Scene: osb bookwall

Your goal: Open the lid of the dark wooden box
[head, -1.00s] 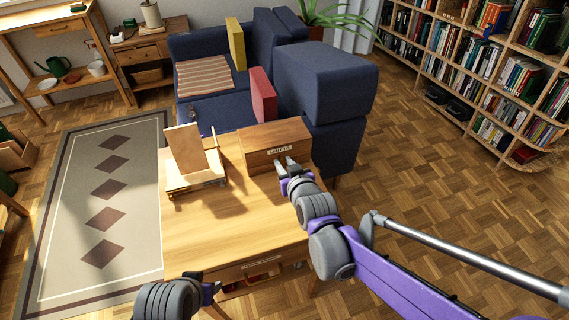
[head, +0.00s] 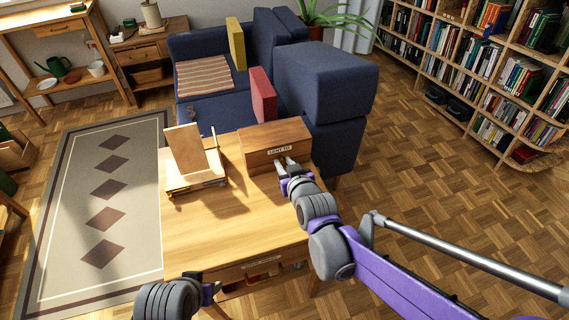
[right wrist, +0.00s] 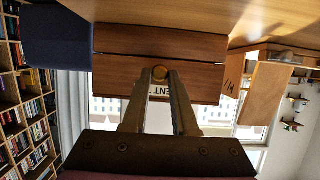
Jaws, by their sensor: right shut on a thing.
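The dark wooden box (head: 262,139) stands at the back right of the wooden table, its lid down in the head view. Its front carries a white "LENT TO" label. In the right wrist view, which is upside down, the box front (right wrist: 120,76) shows a dark seam and a small round brass knob (right wrist: 160,72). My right gripper (head: 285,162) is at the box front, its fingertips (right wrist: 160,78) shut on the knob. My left arm's end (head: 210,291) is low at the table's front left; its fingers are not clear.
A wooden stand with an upright board (head: 186,150) is on the table (head: 225,238), left of the box. A blue sofa (head: 325,82) is close behind the table. A bookcase (head: 470,70) is at the right. The table's front half is clear.

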